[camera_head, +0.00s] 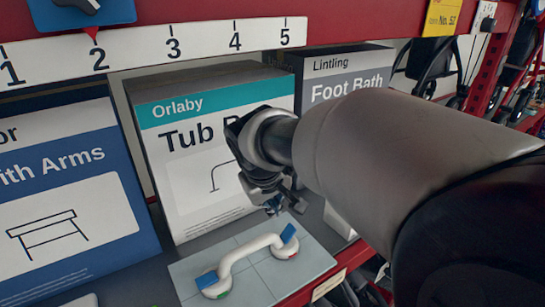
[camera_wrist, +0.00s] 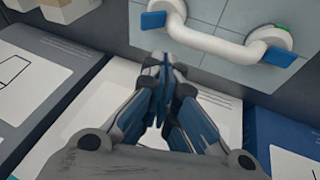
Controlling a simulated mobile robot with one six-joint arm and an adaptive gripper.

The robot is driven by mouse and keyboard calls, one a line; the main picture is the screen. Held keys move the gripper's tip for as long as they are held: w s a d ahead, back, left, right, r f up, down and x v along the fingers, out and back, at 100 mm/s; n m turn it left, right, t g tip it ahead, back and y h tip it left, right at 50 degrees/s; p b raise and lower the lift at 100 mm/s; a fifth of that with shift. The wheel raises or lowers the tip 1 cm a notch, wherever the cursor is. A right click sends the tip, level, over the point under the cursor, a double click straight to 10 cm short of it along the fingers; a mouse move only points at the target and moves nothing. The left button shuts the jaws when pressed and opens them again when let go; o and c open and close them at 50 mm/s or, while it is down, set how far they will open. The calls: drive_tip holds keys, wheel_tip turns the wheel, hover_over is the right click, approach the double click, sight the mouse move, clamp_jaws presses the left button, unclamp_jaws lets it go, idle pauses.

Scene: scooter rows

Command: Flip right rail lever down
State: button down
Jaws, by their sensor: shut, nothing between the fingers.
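A white grab rail (camera_head: 245,252) lies on a pale tiled panel (camera_head: 318,262), with a blue lever at each end. The right lever (camera_head: 288,232) appears to stick up from its base, where a small red mark shows. The left lever (camera_head: 206,280) looks flatter, with a green mark on its base. In the wrist view the ends are swapped: the right lever (camera_wrist: 153,20) is at upper left, the left lever (camera_wrist: 279,56) at right. My gripper (camera_head: 274,205) is shut and empty, just above and behind the right lever, apart from it; its fingers (camera_wrist: 165,65) point towards the rail.
A Tub box (camera_head: 190,190) stands close behind my gripper, with a Foot Bath box (camera_head: 345,65) to its right and a blue box (camera_head: 70,190) to the left. A red shelf beam with a numbered strip (camera_head: 200,40) runs overhead. A small white item (camera_head: 338,222) sits right of the panel.

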drive_tip(key=b, duration=0.3)
approach(285, 233)
drive_tip(key=w+a+f, duration=0.2)
drive_tip(key=shift+w+f, duration=0.15)
drive_tip(key=shift+w, duration=0.15)
drive_tip(key=shift+w+d+f, duration=0.45)
drive_tip(key=shift+d+f, duration=0.15)
drive_tip(key=shift+d, duration=0.2)
drive_tip(key=shift+w+d+f, duration=0.25)
drive_tip(key=shift+d+f, duration=0.1)
drive_tip(key=shift+d, duration=0.05)
drive_tip(key=shift+w+d+r+p, duration=0.1)
drive_tip(key=shift+d+r+p, duration=0.1)
drive_tip(key=shift+p, duration=0.65)
